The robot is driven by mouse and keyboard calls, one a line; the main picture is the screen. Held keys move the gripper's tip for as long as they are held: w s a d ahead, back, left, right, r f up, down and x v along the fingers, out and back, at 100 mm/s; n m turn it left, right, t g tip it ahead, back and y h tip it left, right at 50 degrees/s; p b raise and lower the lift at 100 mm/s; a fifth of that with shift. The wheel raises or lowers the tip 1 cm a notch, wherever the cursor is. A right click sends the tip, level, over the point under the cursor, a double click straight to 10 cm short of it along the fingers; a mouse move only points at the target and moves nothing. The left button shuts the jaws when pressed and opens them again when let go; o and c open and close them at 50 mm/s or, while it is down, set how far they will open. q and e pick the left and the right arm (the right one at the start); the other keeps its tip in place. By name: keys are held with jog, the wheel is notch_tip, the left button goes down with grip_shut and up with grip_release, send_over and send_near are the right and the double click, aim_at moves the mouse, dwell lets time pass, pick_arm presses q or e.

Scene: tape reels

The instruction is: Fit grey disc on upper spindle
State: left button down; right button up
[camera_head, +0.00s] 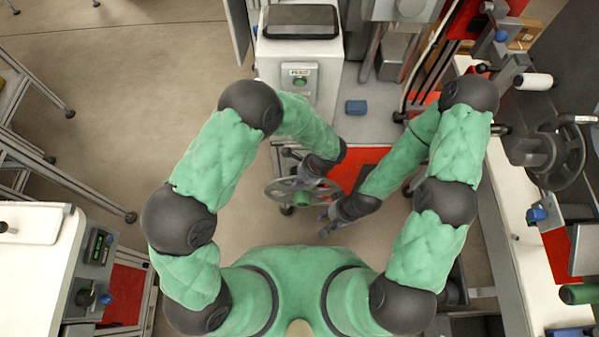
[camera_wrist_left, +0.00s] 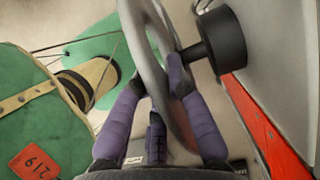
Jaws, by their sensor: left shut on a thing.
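The grey disc (camera_head: 275,190), a spoked wheel, hangs in front of my body in the head view. My left gripper (camera_head: 313,169) is shut on its rim. In the left wrist view, the purple fingers of the left gripper (camera_wrist_left: 156,82) sit on either side of the grey disc's rim (camera_wrist_left: 147,42). My right gripper (camera_head: 327,222) is just below and right of the disc; its jaws are too small to judge. Whether it touches the disc is unclear. I cannot tell which part is the upper spindle.
In the head view, a dark reel (camera_head: 560,158) and a white roller (camera_head: 534,81) are on the right-hand machine. A grey cabinet (camera_head: 322,65) stands ahead. Open floor (camera_head: 130,95) lies to the left.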

pick_arm(q)
jog(key=shift+s, duration=2.7)
